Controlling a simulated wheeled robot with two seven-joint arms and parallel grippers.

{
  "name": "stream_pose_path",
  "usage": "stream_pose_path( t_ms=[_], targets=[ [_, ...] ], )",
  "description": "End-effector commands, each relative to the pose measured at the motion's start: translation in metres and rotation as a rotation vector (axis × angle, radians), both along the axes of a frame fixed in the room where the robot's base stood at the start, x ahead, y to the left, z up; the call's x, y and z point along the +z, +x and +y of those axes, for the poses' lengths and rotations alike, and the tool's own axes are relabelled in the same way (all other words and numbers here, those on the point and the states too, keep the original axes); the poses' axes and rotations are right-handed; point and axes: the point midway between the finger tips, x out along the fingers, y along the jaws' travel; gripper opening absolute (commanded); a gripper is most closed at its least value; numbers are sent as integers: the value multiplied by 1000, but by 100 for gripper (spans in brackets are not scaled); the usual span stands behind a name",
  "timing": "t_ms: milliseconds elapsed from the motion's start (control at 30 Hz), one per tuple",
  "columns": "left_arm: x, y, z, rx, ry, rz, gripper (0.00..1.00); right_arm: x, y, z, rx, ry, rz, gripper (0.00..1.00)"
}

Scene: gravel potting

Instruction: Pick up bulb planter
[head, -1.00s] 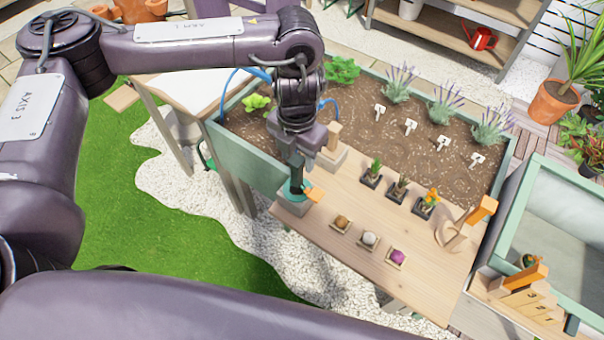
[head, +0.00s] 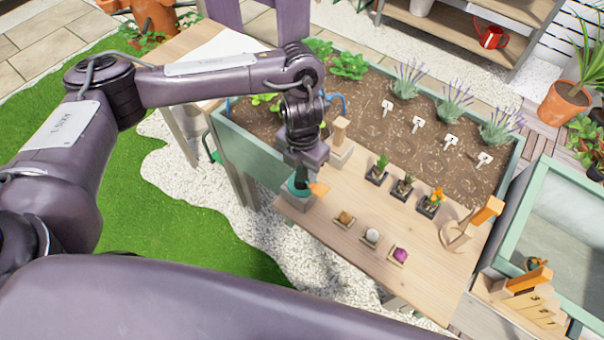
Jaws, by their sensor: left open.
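A teal tool with an orange part (head: 318,189), which looks like the bulb planter, stands on a grey block (head: 298,203) at the left end of the wooden bench. My left gripper (head: 301,180) points down right at its top. The jaws are open; they and the tool's handle overlap in the picture, so I cannot tell whether they touch. My right gripper is out of view.
A wooden-handled tool (head: 340,132) stands on another grey block behind. Several small potted plants (head: 403,187) and bulbs in trays (head: 371,236) are on the bench. An orange-handled wooden stand (head: 487,210) is at right. The soil bed (head: 420,160) lies behind.

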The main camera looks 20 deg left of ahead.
Motion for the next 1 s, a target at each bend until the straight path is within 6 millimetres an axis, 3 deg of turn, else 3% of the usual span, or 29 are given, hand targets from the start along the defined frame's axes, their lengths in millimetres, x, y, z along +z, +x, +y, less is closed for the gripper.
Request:
stream_pose_path(
  t_ms=[100,367,733,1000],
  targets=[
    [0,0,0,0,0,-1,44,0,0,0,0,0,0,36],
    [0,0,0,0,0,0,10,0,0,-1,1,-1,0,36],
    [7,1,0,-1,1,-4,9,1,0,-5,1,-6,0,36],
    [40,2,0,-2,0,-8,9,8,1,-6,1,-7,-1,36]
  ],
)
